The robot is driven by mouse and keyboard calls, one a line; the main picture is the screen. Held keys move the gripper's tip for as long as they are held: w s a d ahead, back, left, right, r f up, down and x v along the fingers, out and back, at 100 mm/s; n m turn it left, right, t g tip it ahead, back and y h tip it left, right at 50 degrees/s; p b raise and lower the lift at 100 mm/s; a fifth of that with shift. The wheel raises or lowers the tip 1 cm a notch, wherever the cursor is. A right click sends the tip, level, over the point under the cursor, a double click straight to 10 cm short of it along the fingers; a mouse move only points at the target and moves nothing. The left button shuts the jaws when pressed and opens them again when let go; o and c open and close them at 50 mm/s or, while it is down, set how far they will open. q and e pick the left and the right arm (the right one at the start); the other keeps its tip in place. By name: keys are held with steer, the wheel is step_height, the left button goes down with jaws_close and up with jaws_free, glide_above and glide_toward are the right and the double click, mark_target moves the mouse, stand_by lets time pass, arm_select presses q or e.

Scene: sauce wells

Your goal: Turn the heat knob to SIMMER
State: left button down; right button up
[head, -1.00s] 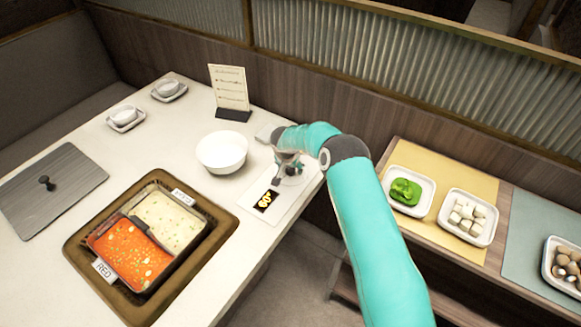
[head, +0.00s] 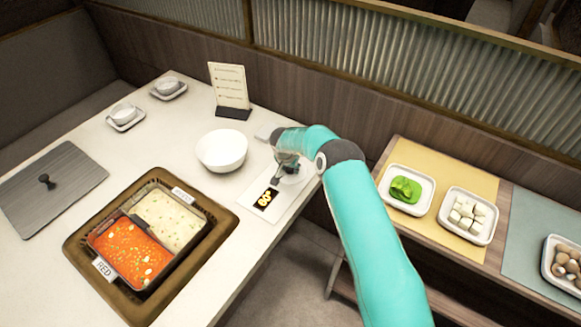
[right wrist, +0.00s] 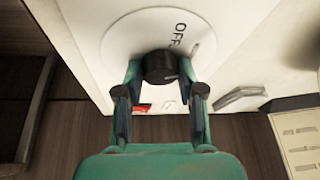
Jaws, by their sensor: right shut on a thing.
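The heat knob (right wrist: 160,68) is a dark round knob on a pale round dial (right wrist: 118,36) in the right wrist view. The word OFF is printed on the dial, just beyond the knob. My right gripper (right wrist: 160,75) is shut on the knob, with a finger on each side. In the head view my right gripper (head: 282,172) reaches down over the white control panel (head: 283,203) and hides the knob. The SIMMER mark cannot be made out. My left gripper is in neither view.
A split pot with red broth (head: 128,254) and pale broth (head: 168,222) sits in the table. A white bowl (head: 221,150) and a menu stand (head: 229,88) are near the panel. Food trays, one with greens (head: 407,190), stand on the side shelf.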

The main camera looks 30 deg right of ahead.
steer(key=shift+f+m, duration=0.1)
steer(key=shift+m, duration=0.3)
steer(key=o, duration=1.1)
steer(key=shift+o, duration=0.2)
steer(key=v, duration=1.2)
steer(key=shift+w+a, duration=0.15)
steer(key=shift+w, duration=0.05)
